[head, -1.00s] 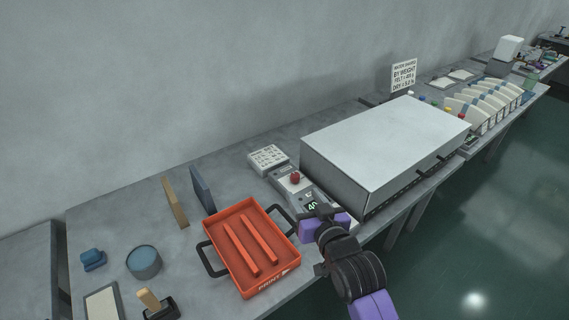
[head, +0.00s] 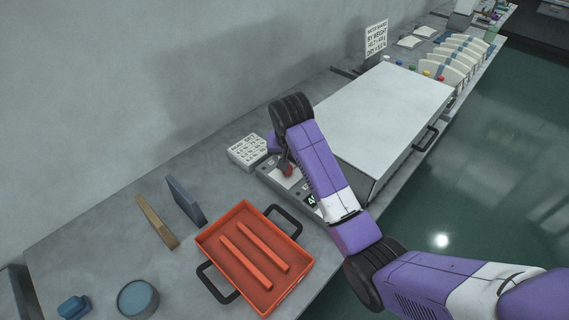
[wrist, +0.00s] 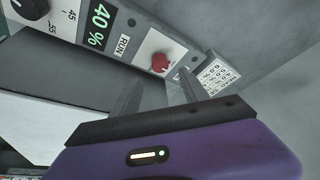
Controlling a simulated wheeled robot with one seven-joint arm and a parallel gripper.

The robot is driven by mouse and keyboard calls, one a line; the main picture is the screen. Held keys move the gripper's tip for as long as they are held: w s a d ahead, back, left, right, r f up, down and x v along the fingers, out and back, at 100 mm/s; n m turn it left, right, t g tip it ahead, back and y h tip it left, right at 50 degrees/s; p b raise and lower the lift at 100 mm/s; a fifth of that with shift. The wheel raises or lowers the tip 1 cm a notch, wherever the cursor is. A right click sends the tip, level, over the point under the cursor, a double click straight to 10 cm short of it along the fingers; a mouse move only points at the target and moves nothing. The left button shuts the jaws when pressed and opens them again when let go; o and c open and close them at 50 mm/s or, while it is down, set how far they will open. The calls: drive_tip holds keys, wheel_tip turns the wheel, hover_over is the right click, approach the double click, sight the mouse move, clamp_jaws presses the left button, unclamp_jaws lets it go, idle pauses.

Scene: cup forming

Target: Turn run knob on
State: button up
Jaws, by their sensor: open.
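The run knob (wrist: 160,62) is red and sits on a white plate beside a RUN label (wrist: 124,45) on the control panel (wrist: 70,25). In the head view the red knob (head: 288,171) shows just under my gripper (head: 284,160), partly covered by it. In the wrist view my gripper (wrist: 160,80) is open, its two fingers apart, with the knob seen between and just beyond the fingertips. I cannot tell whether a finger touches it. The panel shows a green 40 % display (wrist: 98,25) and a black dial (wrist: 30,8).
A large white-topped box (head: 385,110) stands right of the panel, close to my arm. An orange tray (head: 210,238) with black handles is in front left. The wall (head: 120,90) rises behind the bench.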

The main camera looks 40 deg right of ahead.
drive_tip(key=x, duration=0.7)
drive_tip(key=shift+w+f+p, duration=0.1)
drive_tip(key=shift+f+p, duration=0.15)
drive_tip(key=shift+p, duration=0.05)
drive_tip(key=shift+c, duration=0.2)
clamp_jaws()
